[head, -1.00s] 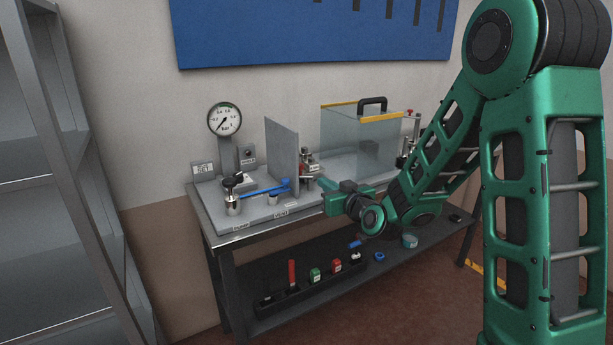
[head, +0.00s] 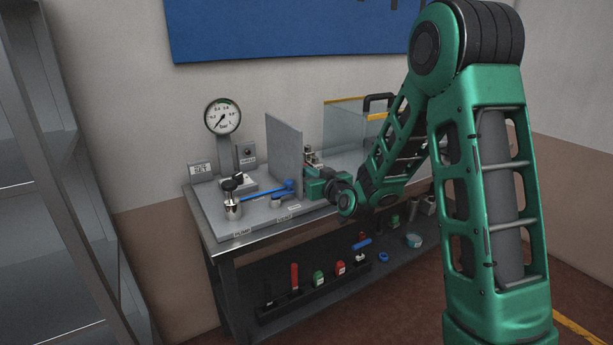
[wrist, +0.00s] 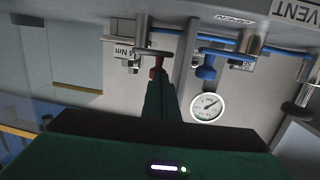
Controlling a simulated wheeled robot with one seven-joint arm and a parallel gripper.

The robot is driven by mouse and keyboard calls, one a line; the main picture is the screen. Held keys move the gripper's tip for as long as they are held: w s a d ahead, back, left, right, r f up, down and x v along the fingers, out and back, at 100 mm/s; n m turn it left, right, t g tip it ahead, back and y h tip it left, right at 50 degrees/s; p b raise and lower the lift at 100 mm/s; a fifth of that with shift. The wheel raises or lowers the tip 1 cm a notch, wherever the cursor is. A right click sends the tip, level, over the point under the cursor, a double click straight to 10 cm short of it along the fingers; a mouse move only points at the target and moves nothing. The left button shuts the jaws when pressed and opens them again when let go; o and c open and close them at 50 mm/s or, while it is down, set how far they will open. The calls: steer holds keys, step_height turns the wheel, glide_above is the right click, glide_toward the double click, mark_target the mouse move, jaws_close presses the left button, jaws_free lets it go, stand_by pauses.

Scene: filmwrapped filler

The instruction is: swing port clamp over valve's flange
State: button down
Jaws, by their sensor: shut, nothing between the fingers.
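My gripper (head: 308,187) is shut and empty, low over the bench just right of the upright grey panel. In the wrist view its closed fingers (wrist: 158,82) point at a metal fitting with a flat dark top piece (wrist: 153,53). A small red part shows right at the fingertips, and I cannot tell whether they touch it. In the head view a metal valve fitting (head: 312,157) shows just behind the gripper, partly hidden by it. I cannot make out which part is the port clamp or the flange, nor how the clamp sits.
The upright grey panel (head: 284,155) stands close left of my gripper. A clear box (head: 345,125) stands behind my arm. A rack (head: 292,297) of tools lies on the lower shelf.

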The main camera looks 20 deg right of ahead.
steer(key=shift+w, duration=0.2)
steer(key=shift+w+a, duration=0.15)
steer(key=shift+w, duration=0.1)
steer(key=shift+s, duration=0.15)
stand_by(0.3)
